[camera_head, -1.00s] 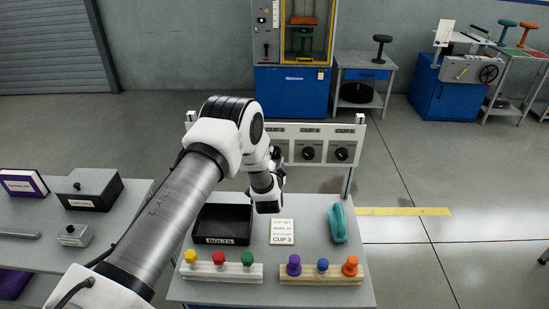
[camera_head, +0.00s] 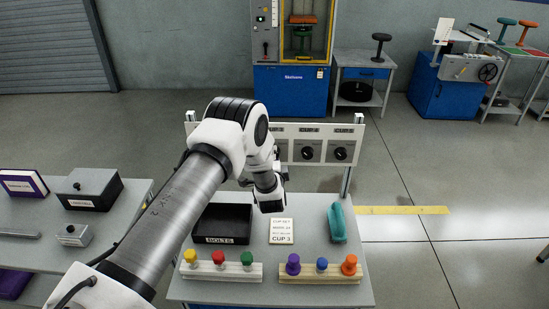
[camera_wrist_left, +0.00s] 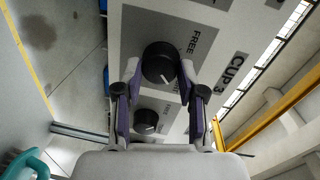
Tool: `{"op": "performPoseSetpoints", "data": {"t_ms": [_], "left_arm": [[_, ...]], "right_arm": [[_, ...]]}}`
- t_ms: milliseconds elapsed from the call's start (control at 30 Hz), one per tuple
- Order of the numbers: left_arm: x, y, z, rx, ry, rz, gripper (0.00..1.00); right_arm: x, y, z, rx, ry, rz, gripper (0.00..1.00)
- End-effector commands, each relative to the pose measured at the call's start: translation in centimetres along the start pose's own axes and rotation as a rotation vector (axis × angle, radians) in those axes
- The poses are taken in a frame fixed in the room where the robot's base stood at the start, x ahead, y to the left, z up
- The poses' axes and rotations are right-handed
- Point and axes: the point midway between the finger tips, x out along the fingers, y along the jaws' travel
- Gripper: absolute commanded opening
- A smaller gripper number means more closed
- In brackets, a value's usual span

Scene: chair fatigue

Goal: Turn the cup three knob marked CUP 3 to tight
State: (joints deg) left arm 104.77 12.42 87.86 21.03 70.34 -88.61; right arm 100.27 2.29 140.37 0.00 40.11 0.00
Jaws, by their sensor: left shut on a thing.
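The cup three knob (camera_wrist_left: 160,62) is a round black knob on a pale panel in the left wrist view. The label CUP 3 (camera_wrist_left: 236,74) is beside it, and the word FREE shows on its dark scale plate. My left gripper (camera_wrist_left: 160,70) is shut on this knob, one finger on each side. A small pale line shows on the knob's face, partly hard to read. In the head view, my left wrist (camera_head: 268,190) is in front of the panel (camera_head: 325,131) and hides this knob and the fingertips. My right gripper is not in view.
Another black knob (camera_wrist_left: 145,121) sits close by on the panel, between my fingers' bases in the wrist view. Below the panel are a black bolts tray (camera_head: 222,219), a CUP 3 card (camera_head: 282,231), a teal object (camera_head: 337,222) and two racks of colored pegs.

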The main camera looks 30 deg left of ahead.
Motion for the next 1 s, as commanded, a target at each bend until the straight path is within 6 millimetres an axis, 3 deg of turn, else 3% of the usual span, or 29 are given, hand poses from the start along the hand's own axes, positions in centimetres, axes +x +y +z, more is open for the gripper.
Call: {"op": "performPoseSetpoints", "data": {"t_ms": [267,300,367,767,1000], "left_arm": [[0.2,-0.5,0.0,-0.004,-0.002,-0.012,0.05],[0.2,-0.5,0.0,-0.004,-0.002,-0.012,0.47],[0.2,-0.5,0.0,-0.004,-0.002,-0.012,0.65],[-0.7,-0.2,-0.1,-0.002,0.0,-0.004,0.65],[-6.1,-0.1,0.0,0.0,0.001,0.0,0.65]], "right_arm": [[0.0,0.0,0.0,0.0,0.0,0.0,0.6],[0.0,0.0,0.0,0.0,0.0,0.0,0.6],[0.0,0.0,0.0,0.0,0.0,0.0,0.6],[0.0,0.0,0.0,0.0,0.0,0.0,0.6],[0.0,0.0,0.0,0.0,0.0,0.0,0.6]]}}
